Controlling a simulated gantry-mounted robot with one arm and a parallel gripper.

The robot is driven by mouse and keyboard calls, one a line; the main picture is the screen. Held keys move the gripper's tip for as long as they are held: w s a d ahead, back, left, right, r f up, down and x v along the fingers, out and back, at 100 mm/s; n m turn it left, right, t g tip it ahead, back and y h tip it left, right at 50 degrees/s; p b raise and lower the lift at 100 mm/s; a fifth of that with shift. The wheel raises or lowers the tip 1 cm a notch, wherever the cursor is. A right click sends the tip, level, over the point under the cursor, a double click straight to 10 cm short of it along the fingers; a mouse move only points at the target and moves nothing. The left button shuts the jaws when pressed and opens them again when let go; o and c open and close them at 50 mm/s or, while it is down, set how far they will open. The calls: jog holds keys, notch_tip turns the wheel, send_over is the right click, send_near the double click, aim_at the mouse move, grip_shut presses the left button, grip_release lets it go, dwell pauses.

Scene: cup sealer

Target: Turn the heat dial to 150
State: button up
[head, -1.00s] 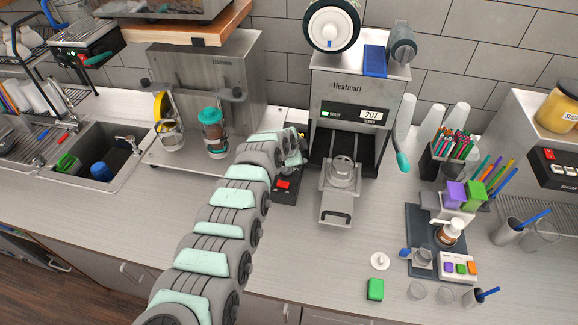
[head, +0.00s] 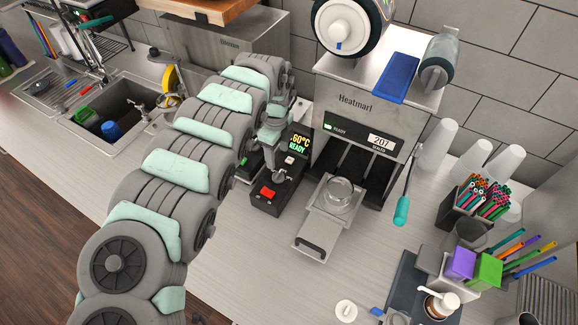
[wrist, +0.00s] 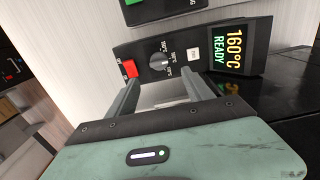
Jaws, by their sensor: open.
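The heat dial (wrist: 159,62) is a small grey round knob on a black control box (head: 264,204). Small temperature marks surround it in the wrist view, too small to read surely. My gripper (wrist: 158,80) is open, with one finger on each side below the dial in the wrist view. The dial shows between the fingertips, apparently not gripped. In the head view my gripper (head: 277,174) is just over the box, and the dial is hard to make out.
A red switch (wrist: 129,68) and a white button (wrist: 193,54) flank the dial. The Heatmarl sealer (head: 360,115) stands right of the box, showing 207, with its tray (head: 312,238) pulled out. White cups (head: 438,145) stand farther right.

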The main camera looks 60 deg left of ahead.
aim_at(278, 174)
notch_tip(278, 174, down, 10)
jog(key=shift+s+p, duration=0.15)
jog(key=shift+p, duration=0.4)
jog(key=shift+c, duration=0.2)
grip_shut()
dwell(0.4)
